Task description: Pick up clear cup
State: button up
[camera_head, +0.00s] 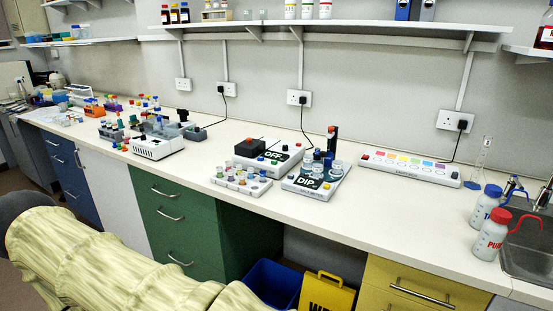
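Small clear cups sit on the white-and-dark board marked DIP (313,184) near the middle of the bench. One clear cup (337,167) is at its right side, by a dark upright post. Another clear cup (317,170) appears just left of it, close to blue parts; its outline is hard to make out. My gripper is not in view, so I cannot see whether it is open or holds anything. A pale ribbed length of my arm crosses the lower left, in front of the drawers.
Left of the DIP board are a tray of small coloured vials (241,181) and a box marked OFF (270,155). A long strip with coloured patches (410,167) lies behind right. Two wash bottles (490,236) stand by the sink (530,248). The bench front right of the board is clear.

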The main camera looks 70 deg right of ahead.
aim_at(308, 161)
jog(key=i, duration=1.15)
jog(key=z, duration=1.6)
